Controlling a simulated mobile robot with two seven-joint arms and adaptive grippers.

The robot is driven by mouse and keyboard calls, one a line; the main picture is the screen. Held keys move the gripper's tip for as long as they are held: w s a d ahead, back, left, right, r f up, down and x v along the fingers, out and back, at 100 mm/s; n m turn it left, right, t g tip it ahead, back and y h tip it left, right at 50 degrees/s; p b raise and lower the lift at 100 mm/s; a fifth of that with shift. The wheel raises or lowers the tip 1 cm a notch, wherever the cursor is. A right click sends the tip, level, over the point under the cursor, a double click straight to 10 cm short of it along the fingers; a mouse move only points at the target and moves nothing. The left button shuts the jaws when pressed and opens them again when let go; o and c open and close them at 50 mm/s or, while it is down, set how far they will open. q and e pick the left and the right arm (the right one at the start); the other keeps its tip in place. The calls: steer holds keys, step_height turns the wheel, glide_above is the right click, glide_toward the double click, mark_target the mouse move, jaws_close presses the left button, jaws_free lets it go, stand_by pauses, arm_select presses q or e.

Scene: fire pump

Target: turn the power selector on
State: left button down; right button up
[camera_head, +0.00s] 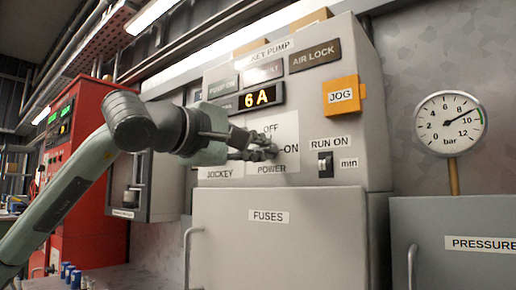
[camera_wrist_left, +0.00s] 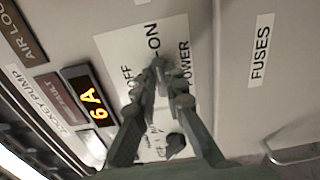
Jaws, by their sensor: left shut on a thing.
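The power selector sits on a white plate (camera_head: 289,125) marked OFF at the top, ON at the right and POWER below. The plate also shows in the left wrist view (camera_wrist_left: 112,48). My left gripper (camera_head: 270,151) reaches in from the left, with its fingertips at the selector beside the ON mark. In the left wrist view the fingers (camera_wrist_left: 170,85) come together close to the ON and POWER words, shut on the selector. The fingers hide most of the knob, so I cannot tell which way it points. My right gripper is in neither view.
An amber display (camera_head: 263,97) reading 6 A is above the plate. A RUN ON switch (camera_head: 325,164) is to the right, below a yellow JOG box (camera_head: 342,96). The FUSES door (camera_head: 280,245) is below. A pressure gauge (camera_head: 451,123) stands far right.

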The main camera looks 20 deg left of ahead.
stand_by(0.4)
arm_select(q)
steer(key=c, duration=1.6)
jaws_free()
steer(key=shift+s, duration=0.1)
steer(key=shift+s+a, duration=0.15)
steer(key=shift+s, duration=0.1)
steer(key=v, duration=1.1)
steer(key=shift+s, duration=0.2)
